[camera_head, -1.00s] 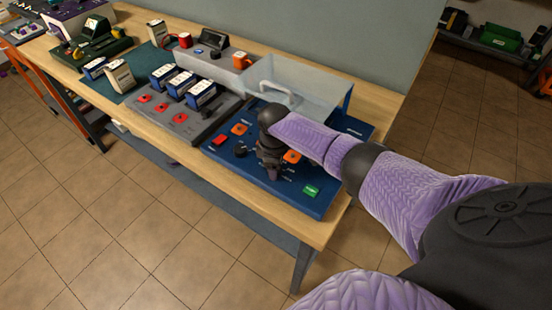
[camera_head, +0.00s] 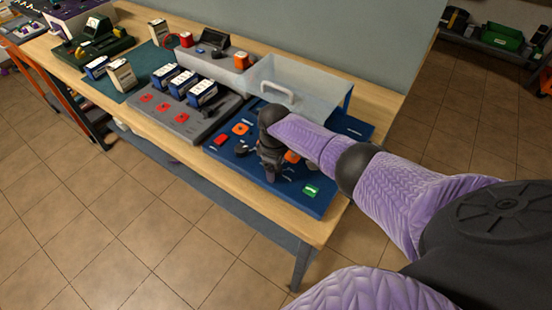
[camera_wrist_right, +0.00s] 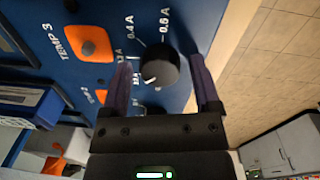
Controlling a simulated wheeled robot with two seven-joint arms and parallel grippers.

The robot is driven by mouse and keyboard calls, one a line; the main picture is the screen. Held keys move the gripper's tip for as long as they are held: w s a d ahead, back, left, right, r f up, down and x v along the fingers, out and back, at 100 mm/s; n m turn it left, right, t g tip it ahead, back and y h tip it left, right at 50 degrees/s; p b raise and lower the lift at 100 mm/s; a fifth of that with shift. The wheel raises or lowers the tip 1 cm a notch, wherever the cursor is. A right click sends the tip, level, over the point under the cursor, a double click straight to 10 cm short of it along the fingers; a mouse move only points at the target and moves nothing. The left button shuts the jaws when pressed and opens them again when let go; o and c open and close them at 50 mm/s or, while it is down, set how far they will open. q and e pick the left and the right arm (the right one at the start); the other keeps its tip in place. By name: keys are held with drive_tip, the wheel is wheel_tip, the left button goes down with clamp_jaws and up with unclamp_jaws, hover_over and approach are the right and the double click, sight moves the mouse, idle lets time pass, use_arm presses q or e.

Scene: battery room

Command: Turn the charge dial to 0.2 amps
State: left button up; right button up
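The charge dial (camera_wrist_right: 160,66) is a round black knob on a blue panel (camera_head: 325,202). In the right wrist view its white mark points toward the lower left, and the labels 0.4 A and 0.6 A show beside it. A further label is partly covered by a finger. My right gripper (camera_wrist_right: 161,72) is open, with one finger on each side of the dial. I cannot tell whether either finger touches it. In the head view my right gripper (camera_head: 270,163) points down over the panel and hides this dial. My left gripper is not in view.
Orange buttons (camera_head: 240,129), a red switch (camera_head: 220,141), another black knob (camera_head: 241,150) and a green switch (camera_head: 311,190) sit close by on the panel. A grey charger with battery packs (camera_head: 202,91) is to the left.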

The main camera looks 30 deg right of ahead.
drive_tip(key=shift+o, duration=0.3)
drive_tip(key=shift+r, duration=0.25)
wheel_tip(320, 180, up, 9)
drive_tip(key=p, duration=0.4)
drive_tip(key=shift+s+a+r, duration=0.15)
drive_tip(key=shift+a+r, duration=0.05)
